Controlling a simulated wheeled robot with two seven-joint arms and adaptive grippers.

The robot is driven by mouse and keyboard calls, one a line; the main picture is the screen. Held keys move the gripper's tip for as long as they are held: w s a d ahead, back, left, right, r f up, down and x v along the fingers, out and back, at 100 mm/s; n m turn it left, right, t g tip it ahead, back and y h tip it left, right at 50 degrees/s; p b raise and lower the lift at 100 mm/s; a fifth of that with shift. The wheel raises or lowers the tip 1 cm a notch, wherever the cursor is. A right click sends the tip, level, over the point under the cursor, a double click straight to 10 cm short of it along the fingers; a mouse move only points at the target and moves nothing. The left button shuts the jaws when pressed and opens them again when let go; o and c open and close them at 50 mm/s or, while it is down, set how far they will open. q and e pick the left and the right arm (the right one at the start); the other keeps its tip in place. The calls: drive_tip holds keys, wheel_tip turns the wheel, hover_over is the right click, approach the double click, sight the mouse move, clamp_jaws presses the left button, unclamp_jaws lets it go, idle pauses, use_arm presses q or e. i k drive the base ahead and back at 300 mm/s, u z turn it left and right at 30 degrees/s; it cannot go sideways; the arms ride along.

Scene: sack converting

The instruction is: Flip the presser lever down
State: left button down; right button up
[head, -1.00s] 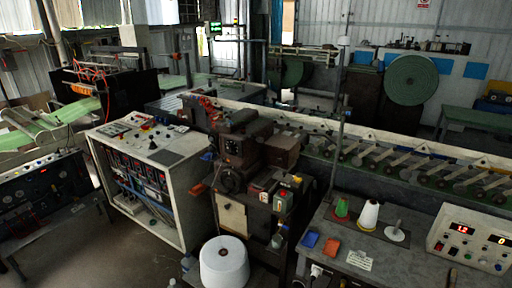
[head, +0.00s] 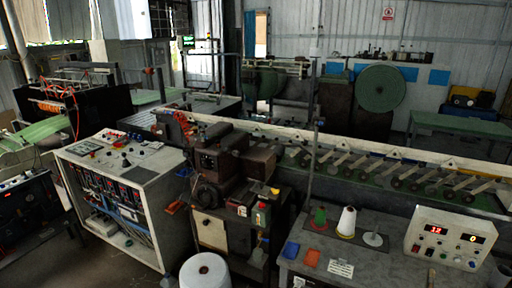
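A dark sewing or converting machine head (head: 222,165) stands on a cabinet in the middle of the head view. A presser lever cannot be made out on it at this size. Small red and yellow parts (head: 262,206) show on its right front side. Neither of my grippers is in view.
A control console (head: 125,158) stands left of the machine. A grey table (head: 385,262) at right holds small cones, a blue and an orange pad and a display box (head: 450,238). A long conveyor (head: 400,180) runs behind.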

sight(235, 153)
drive_tip(key=z, duration=0.65)
drive_tip(key=i, duration=0.65)
drive_tip(key=z, duration=0.5)
drive_tip(key=i, duration=0.7)
drive_tip(key=u, duration=0.7)
drive_tip(key=i, duration=0.55)
drive_tip(key=u, duration=0.55)
